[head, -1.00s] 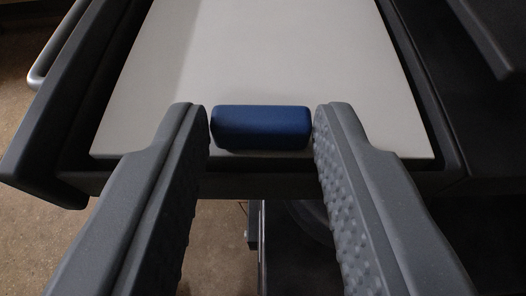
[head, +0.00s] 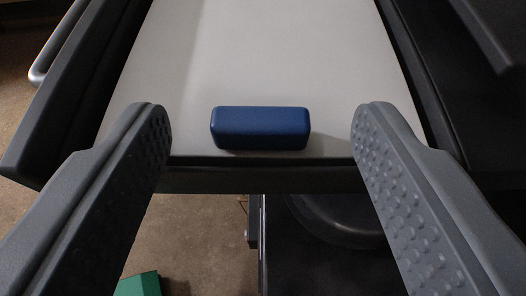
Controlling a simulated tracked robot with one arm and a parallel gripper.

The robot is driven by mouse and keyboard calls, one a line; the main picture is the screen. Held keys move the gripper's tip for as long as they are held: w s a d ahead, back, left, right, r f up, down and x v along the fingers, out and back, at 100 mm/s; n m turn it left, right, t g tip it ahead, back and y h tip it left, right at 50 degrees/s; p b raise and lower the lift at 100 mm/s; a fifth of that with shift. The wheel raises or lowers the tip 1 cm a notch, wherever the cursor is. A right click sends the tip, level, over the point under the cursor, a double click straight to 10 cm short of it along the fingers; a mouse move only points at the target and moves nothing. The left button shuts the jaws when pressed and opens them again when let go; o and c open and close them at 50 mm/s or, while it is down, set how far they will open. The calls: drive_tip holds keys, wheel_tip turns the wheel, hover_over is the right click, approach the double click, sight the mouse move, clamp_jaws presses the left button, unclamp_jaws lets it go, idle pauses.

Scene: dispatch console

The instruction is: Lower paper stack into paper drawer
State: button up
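The paper stack (head: 270,60) is a flat, pale grey-white block with a blue grip block (head: 260,128) on its near edge. It lies inside the dark paper drawer (head: 215,180), between its side walls. My gripper (head: 262,130) is open, with one textured finger on each side of the blue block and a clear gap to both. The far end of the stack is out of the frame.
A metal rail or handle (head: 58,42) runs at the upper left. Dark console parts (head: 480,110) stand at the right. Brown floor shows below the drawer, with a green object (head: 138,284) at the bottom left.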

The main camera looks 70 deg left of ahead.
drive_tip(key=v, duration=1.4)
drive_tip(key=s+a+r+m+t+h, duration=0.1)
drive_tip(key=s+r+m+t+h, duration=0.2)
drive_tip(key=r, duration=0.7)
drive_tip(key=s+a+r+m+t+h, duration=0.1)
drive_tip(key=s+r+m+t+h, duration=0.3)
drive_tip(key=r, duration=0.7)
drive_tip(key=s+a+r+m+t+h, duration=0.1)
drive_tip(key=s+r+m+t+h, duration=0.2)
drive_tip(key=r, duration=0.7)
drive_tip(key=s+m+h, duration=0.2)
drive_tip(key=s+m, duration=0.1)
drive_tip(key=m, duration=0.1)
drive_tip(key=shift+s+r+t+h+p, duration=0.25)
drive_tip(key=shift+r+t+h+p, duration=0.05)
drive_tip(key=shift+r+t+h, duration=0.1)
drive_tip(key=shift+a+f, duration=0.1)
drive_tip(key=shift+a, duration=0.05)
